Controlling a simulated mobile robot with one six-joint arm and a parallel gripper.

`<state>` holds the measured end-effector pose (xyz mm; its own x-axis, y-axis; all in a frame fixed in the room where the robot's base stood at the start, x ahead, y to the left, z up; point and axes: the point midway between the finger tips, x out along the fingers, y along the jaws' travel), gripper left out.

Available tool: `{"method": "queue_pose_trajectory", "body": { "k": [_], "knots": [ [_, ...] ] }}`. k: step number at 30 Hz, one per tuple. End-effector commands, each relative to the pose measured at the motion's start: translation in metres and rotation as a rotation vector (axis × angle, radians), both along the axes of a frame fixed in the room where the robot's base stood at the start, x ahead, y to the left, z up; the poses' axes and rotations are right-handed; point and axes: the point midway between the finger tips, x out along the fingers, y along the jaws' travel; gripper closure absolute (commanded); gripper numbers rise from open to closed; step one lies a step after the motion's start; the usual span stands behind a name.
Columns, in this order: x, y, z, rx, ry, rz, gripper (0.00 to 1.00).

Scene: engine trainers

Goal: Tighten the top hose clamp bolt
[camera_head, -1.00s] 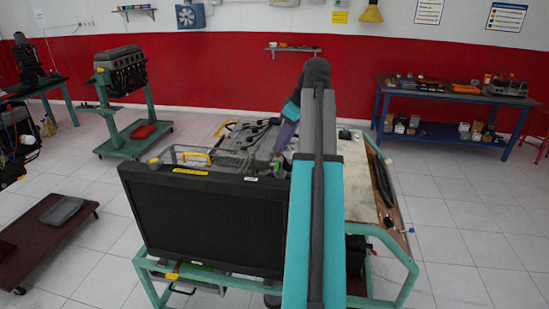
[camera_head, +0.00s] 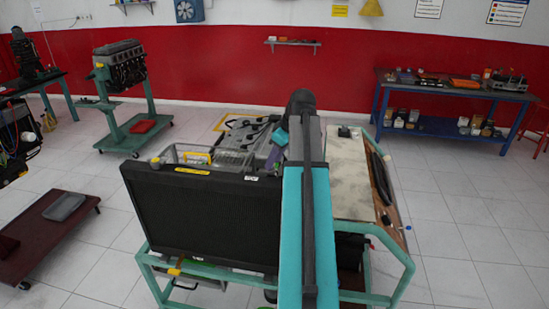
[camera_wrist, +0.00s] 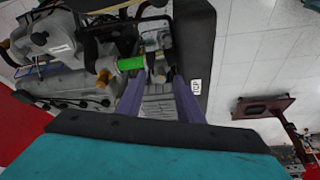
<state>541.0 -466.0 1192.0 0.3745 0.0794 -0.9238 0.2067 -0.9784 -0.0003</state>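My gripper (camera_wrist: 160,78) shows in the wrist view with two purple fingers apart. Its fingertips are over the engine trainer, next to a green hose section (camera_wrist: 130,63) and metal fittings. In the head view, a purple finger of it shows behind the radiator's top edge, left of my arm. The engine (camera_head: 236,143) stands behind the black radiator (camera_head: 205,220). The top hose clamp bolt is too small to make out clearly, and I cannot tell whether the fingertips touch anything.
The teal trainer frame (camera_head: 385,240) surrounds the engine, with a pale board (camera_head: 347,185) on its right. Another engine stand (camera_head: 128,135) is at back left. A blue workbench (camera_head: 440,90) stands at back right.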

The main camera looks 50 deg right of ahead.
Motion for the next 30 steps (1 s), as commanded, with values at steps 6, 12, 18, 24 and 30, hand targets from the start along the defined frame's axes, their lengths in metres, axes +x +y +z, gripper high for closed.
{"method": "queue_pose_trajectory", "body": {
  "k": [6, 12, 18, 24, 30],
  "knots": [
    [0.0014, 0.0005, -0.0024, -0.001, 0.000, 0.001, 0.66],
    [0.0016, 0.0007, -0.0022, 0.000, -0.001, 0.001, 0.71],
    [0.0017, 0.0009, -0.0021, -0.001, -0.001, 0.002, 1.00],
    [0.0020, -0.0002, -0.0019, -0.003, -0.002, -0.003, 1.00],
    [0.0021, 0.0014, -0.0023, -0.004, -0.003, -0.039, 1.00]
  ]
}}
